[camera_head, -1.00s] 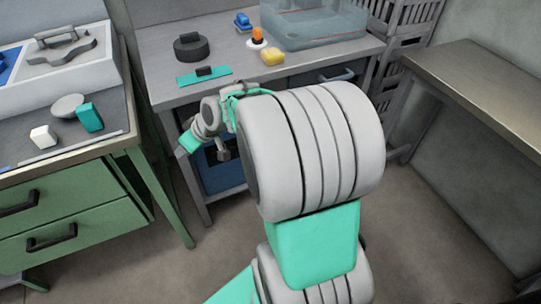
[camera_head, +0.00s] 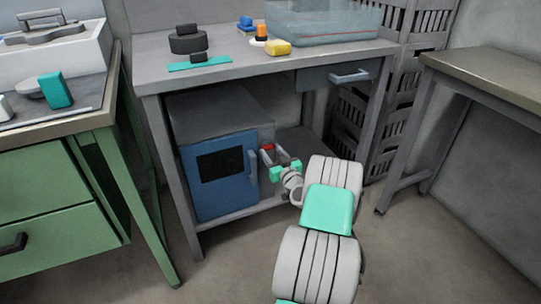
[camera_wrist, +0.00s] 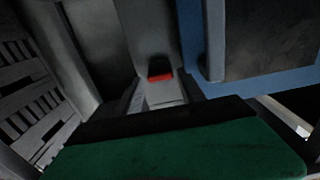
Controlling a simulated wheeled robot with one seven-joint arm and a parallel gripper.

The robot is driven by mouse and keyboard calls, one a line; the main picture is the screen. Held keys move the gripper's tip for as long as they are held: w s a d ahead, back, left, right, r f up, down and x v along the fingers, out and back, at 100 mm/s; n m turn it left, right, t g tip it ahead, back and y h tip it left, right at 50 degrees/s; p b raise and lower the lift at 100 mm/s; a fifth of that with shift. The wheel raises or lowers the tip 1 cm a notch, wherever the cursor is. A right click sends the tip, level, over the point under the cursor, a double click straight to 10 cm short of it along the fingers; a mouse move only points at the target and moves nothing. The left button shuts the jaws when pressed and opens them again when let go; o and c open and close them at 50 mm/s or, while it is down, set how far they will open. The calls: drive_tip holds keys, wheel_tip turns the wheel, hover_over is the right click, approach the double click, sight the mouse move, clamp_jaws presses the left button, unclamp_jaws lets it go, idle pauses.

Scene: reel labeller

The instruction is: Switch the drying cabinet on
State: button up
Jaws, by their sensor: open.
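The drying cabinet (camera_head: 217,165) is a grey box with a blue door and dark window, standing on the shelf under the grey bench. A red switch (camera_head: 268,148) shows at the right of its door. In the wrist view the switch (camera_wrist: 160,69) is a small rocker, dark above and red below, on a grey panel beside the blue door (camera_wrist: 215,80). My gripper (camera_head: 280,160) is open and empty, with its fingers pointing at the switch area. Whether a finger touches the switch I cannot tell.
The door handle (camera_head: 253,172) is close left of my gripper. Above are the bench top (camera_head: 150,75) and a drawer handle (camera_head: 350,76). Stacked grey crates (camera_head: 395,115) stand behind right. A green drawer cabinet (camera_head: 60,200) is at left. Floor between is clear.

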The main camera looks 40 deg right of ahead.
drive_tip(key=shift+w+d, duration=0.15)
drive_tip(key=shift+w, duration=0.45)
drive_tip(key=shift+c, duration=0.6)
clamp_jaws()
